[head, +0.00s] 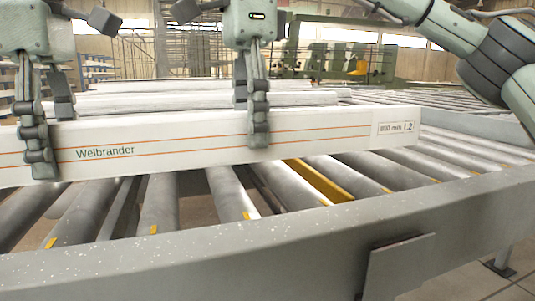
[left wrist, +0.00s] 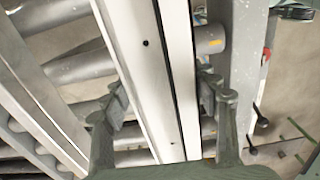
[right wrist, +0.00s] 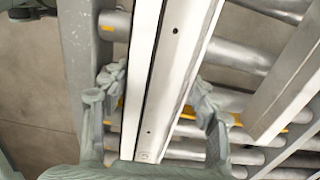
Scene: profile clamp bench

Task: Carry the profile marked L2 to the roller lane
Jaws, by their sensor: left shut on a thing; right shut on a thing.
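The profile marked L2 (head: 220,140) is a long white bar with orange lines, the word "Welbrander" and an L2 label at its right end. It lies crosswise in the head view over the grey rollers (head: 158,205); I cannot tell how large the gap below it is. My left gripper (head: 52,138) is shut on its left part and my right gripper (head: 250,118) on its middle, one finger on each side. The profile also shows between the fingers in the left wrist view (left wrist: 150,60) and right wrist view (right wrist: 170,60). Its left end is out of the head view.
A grey front rail (head: 250,237) with a plate (head: 400,262) runs along the near side. A yellow bar (head: 318,180) lies between rollers. Other pale bars (head: 190,101) lie behind the profile. Green machinery (head: 335,55) stands at the back. Rollers right of the profile are clear.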

